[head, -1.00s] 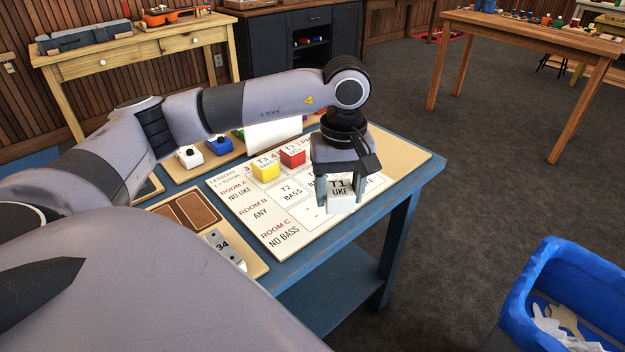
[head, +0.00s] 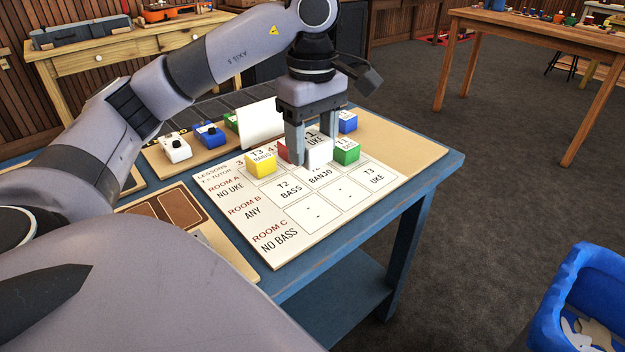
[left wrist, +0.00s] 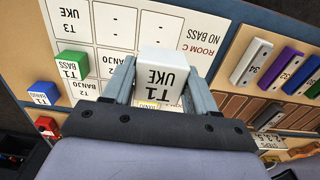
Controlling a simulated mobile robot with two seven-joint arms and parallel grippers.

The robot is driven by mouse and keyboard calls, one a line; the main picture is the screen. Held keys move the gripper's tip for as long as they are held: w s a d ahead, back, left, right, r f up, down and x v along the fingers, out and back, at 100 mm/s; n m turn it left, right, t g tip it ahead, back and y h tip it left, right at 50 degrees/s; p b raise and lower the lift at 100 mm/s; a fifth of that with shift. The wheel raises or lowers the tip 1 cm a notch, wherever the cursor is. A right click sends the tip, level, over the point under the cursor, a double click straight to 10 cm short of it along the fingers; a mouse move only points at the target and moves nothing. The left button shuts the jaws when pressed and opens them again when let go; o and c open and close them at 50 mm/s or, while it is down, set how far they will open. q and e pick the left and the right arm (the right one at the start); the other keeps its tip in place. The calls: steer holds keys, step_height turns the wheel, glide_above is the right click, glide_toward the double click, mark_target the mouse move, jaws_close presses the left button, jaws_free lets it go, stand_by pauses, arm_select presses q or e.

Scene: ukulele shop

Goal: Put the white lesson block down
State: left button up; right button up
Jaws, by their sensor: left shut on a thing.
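The white lesson block (head: 318,152), marked T1 UKE, is between the fingers of my left gripper (head: 316,140), which is shut on it. In the left wrist view the white block (left wrist: 161,72) shows label up between the two fingers. It is over the lesson board (head: 284,254), among the coloured blocks; I cannot tell whether it touches the board. A yellow block (head: 261,164) is to its left. A red block (head: 283,150) is partly hidden behind a finger. A green block (head: 346,151) is just right of it, and a blue block (head: 347,121) is farther back. My right gripper is not in view.
The board lies on a blue table (head: 452,166). A white upright card (head: 262,123) and small white (head: 174,148) and blue (head: 209,134) items stand behind the board. A blue bin (head: 590,262) is at lower right. The board's front cells are clear of blocks.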

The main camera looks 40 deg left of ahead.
arm_select(q)
steer(key=b, duration=0.1)
glide_above(313, 212)
step_height(313, 212, down, 6)
steer(key=shift+r, duration=0.1)
steer(key=shift+f+b, duration=0.55)
steer(key=shift+f, duration=2.3)
steer(key=shift+f, duration=0.2)
steer(key=o, duration=1.1)
steer(key=shift+c, duration=0.2)
steer(key=shift+r, duration=0.15)
